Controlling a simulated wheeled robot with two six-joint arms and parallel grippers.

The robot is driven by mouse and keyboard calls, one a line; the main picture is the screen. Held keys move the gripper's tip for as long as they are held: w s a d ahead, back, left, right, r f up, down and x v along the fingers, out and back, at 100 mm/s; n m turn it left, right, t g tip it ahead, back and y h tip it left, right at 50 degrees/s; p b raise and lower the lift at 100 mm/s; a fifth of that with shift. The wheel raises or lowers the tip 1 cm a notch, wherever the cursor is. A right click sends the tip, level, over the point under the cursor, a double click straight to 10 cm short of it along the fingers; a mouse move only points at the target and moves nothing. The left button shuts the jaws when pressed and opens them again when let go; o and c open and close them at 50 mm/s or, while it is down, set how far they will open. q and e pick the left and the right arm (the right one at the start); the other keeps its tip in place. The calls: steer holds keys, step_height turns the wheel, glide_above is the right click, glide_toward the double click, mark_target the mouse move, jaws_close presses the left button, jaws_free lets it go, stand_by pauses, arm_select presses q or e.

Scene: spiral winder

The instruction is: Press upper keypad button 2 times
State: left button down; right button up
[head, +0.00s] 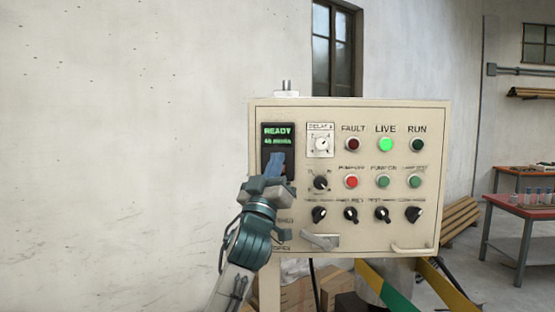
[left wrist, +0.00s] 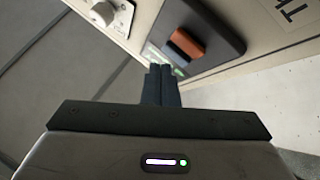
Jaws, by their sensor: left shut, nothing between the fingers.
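The keypad (head: 266,160) is a dark panel at the left of the cream control box, with a green "READY" display (head: 277,131) at its top. In the left wrist view the keypad (left wrist: 222,40) shows an orange button (left wrist: 188,40) and a dark blue button (left wrist: 178,52) side by side; the blue one is nearer the lit display. My left gripper (left wrist: 161,70) is shut and empty, its tips close to the display end. I cannot tell whether they touch. My right gripper is out of view.
The control box (head: 350,245) carries several knobs and lamps right of the keypad; the LIVE lamp (head: 385,145) glows green. A lever (head: 320,241) and a handle (head: 411,250) stick out along its lower edge. The space left of the box is clear.

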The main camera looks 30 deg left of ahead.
arm_select(q)
steer(key=shift+w+a, duration=0.1)
steer(key=shift+w, duration=0.15)
steer(key=shift+w+a+b, duration=0.25)
steer(key=shift+w+b, duration=0.05)
steer(key=shift+b, duration=0.05)
stand_by(0.6)
steer(key=shift+s+d, duration=0.1)
stand_by(0.4)
steer(key=shift+s+d+f, duration=0.1)
steer(key=shift+s+d, duration=0.25)
steer(key=shift+s, duration=0.2)
steer(key=s+d, duration=0.1)
steer(key=s, duration=0.2)
steer(key=s+d, duration=0.1)
steer(key=shift+s+d, duration=0.15)
steer(key=shift+d, duration=0.15)
steer(key=shift+f, duration=0.1)
stand_by(0.8)
